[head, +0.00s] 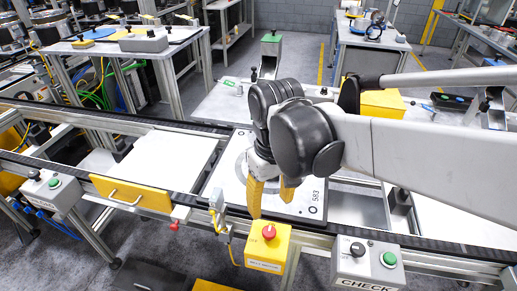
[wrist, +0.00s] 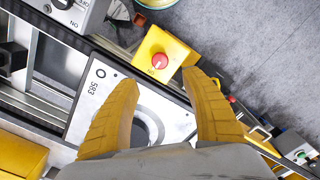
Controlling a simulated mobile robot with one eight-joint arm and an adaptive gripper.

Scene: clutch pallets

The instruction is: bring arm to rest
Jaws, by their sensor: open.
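My gripper (head: 270,197) has yellow fingers and hangs from my arm above the conveyor line in the head view. In the wrist view my gripper (wrist: 165,95) is open, with its fingers spread wide and nothing between them. Below it lies a light pallet plate marked 583 (head: 313,207), with a round ring partly hidden by my arm. The plate (wrist: 92,100) also shows in the wrist view, partly behind the fingers. The gripper appears apart from the plate.
A yellow emergency-stop box (head: 268,247) with a red button stands at the conveyor's front edge, close to the fingers. A CHECK control box (head: 366,262) is to its right. Another button box (head: 50,192) and a yellow handled panel (head: 130,195) are at left. A workbench (head: 130,48) stands behind.

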